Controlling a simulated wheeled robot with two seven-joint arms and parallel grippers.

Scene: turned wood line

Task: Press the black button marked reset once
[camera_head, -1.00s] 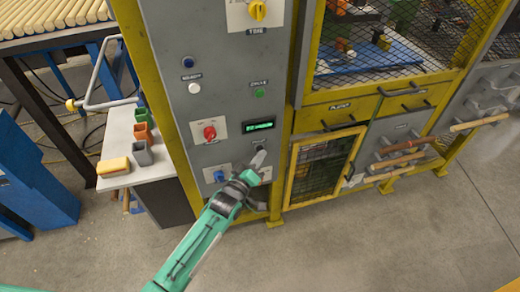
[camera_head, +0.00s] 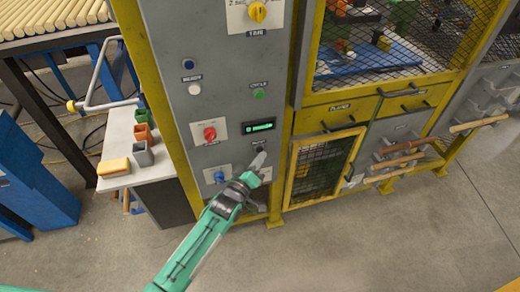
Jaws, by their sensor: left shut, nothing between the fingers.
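The grey control panel (camera_head: 225,100) stands in the middle, in a yellow frame. My left gripper (camera_head: 259,160) is shut and empty at the panel's lower right, just below the small display (camera_head: 258,127). A small dark label or button edge shows right above the fingertips, too small to read. I cannot make out the black reset button; the gripper probably covers part of that spot. Whether the fingertips touch the panel I cannot tell. My right gripper is not in view.
Other controls nearby are a red knob (camera_head: 210,133), a blue button (camera_head: 219,177), a green button (camera_head: 259,94), a white button (camera_head: 194,89) and a yellow knob (camera_head: 257,12). A mesh-doored cabinet (camera_head: 318,168) stands right of the panel. Open floor (camera_head: 400,250) lies in front.

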